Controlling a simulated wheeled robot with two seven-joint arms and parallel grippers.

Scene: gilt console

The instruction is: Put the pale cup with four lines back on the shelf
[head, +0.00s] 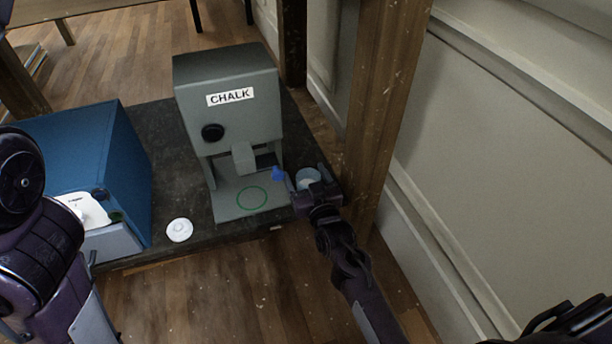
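A pale blue-grey cup (309,177) shows at the right end of the dark counter, beside the grey machine; I see its round top from above. My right gripper (308,185) is at the cup, with a finger on each side of it. I cannot tell whether the fingers press on the cup or stand slightly apart from it. The cup's lower part is hidden by the gripper, and no lines on it can be made out. My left arm is at the left edge, and its gripper is not in view. No shelf can be clearly identified.
A grey machine labelled CHALK (238,125) stands on the dark counter (165,150), with a green ring (252,209) on its base. A blue box-shaped machine (100,150) stands left. A white round lid-like disc (179,230) lies between them. A wooden post (382,100) rises close right.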

